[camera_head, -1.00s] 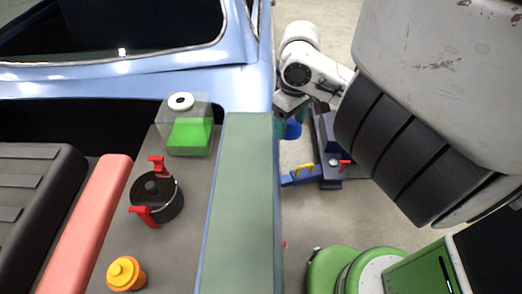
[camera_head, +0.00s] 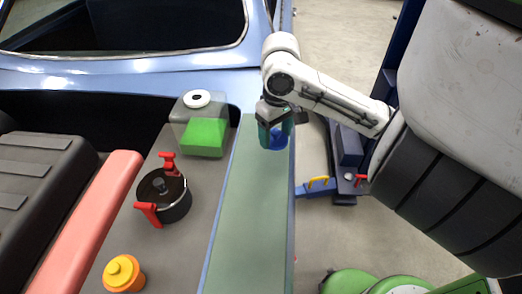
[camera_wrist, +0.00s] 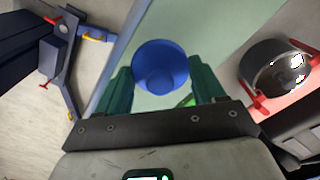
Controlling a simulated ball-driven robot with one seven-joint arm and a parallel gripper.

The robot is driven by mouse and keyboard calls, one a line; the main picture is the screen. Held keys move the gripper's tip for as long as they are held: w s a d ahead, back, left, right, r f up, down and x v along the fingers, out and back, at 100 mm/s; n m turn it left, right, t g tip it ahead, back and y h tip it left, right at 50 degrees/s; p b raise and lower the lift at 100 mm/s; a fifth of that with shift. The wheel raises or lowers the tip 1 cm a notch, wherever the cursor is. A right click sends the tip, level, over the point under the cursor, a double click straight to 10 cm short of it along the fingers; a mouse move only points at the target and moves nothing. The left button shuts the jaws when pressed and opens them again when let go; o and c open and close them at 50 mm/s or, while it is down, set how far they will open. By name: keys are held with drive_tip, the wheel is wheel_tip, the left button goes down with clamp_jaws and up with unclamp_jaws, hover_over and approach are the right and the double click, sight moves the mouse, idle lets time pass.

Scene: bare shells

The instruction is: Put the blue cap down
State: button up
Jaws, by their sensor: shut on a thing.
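The blue cap (camera_wrist: 160,66) is round and sits between the two green fingers of my gripper (camera_wrist: 163,88) in the wrist view. My gripper is shut on it. In the head view the cap (camera_head: 278,138) shows as a blue patch below my gripper (camera_head: 274,130), partly hidden by the fingers. It is held over the far part of the long pale green strip (camera_head: 245,215). Whether the cap touches the strip cannot be told.
Left of the strip, a grey surface holds a clear box with a green block (camera_head: 205,136), a black pot with red handles (camera_head: 172,196) and an orange-yellow jar (camera_head: 123,273). A blue lift arm (camera_head: 335,187) stands right. The strip's near part is bare.

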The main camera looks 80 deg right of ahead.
hover_over(261, 157)
drive_tip(key=f, duration=0.4)
drive_tip(key=shift+s+a+f, duration=0.1)
drive_tip(key=shift+s+f, duration=0.15)
drive_tip(key=shift+f, duration=0.1)
drive_tip(key=shift+w+f, duration=0.15)
drive_tip(key=shift+f, duration=0.75)
drive_tip(key=shift+w+f, duration=0.1)
drive_tip(key=shift+f, duration=0.8)
drive_tip(key=shift+f, duration=0.15)
drive_tip(key=o, duration=1)
drive_tip(key=shift+o, duration=0.2)
wheel_tip(261, 157, up, 12)
drive_tip(key=p, duration=0.1)
drive_tip(key=shift+r, duration=0.2)
